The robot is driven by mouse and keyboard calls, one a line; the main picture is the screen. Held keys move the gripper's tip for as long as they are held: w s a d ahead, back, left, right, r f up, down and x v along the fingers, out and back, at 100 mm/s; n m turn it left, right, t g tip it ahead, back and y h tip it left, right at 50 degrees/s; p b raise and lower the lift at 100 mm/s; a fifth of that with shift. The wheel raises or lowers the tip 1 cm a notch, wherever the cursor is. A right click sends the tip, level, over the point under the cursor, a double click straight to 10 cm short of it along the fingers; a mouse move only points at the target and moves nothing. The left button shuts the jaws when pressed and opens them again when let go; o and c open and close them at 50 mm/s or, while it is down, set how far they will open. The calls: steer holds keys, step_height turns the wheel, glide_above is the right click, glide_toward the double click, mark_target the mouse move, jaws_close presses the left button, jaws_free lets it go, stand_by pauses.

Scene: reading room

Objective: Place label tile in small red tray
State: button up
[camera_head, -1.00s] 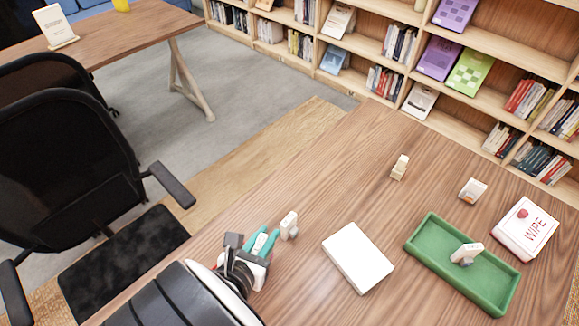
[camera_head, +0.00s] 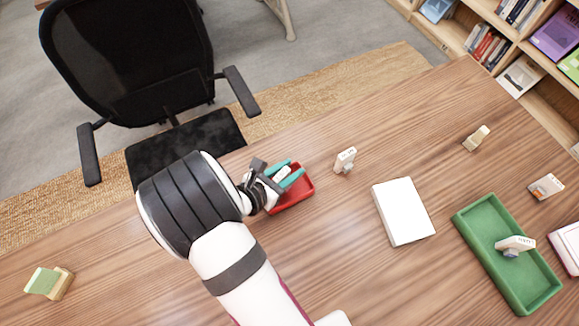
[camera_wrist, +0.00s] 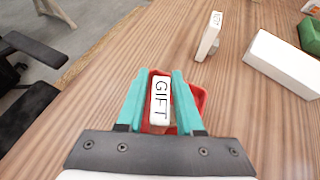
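The label tile (camera_wrist: 160,102) is small and white, with GIFT in dark letters. It lies between my fingers and over the small red tray (camera_wrist: 199,98) in the wrist view; whether it rests on the tray floor is hard to tell. In the head view the tile (camera_head: 282,174) and the red tray (camera_head: 297,197) are partly hidden by my gripper (camera_head: 287,172). My gripper (camera_wrist: 160,74) has teal fingers, spread apart on either side of the tile, with narrow gaps showing. The tray sits on the wooden table near its chair-side edge.
Another label tile (camera_head: 345,160) stands just right of the red tray. A white box (camera_head: 403,212) and a green tray (camera_head: 511,270) holding a tile (camera_head: 515,245) lie further right. A black chair (camera_head: 130,60) stands beyond the edge. Table left of my arm is mostly clear.

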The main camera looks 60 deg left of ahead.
steer(key=shift+o, duration=0.6)
steer(key=shift+s+r, duration=0.2)
steer(key=shift+r, duration=0.1)
steer(key=v, duration=1.1)
steer(key=shift+s+d, duration=0.2)
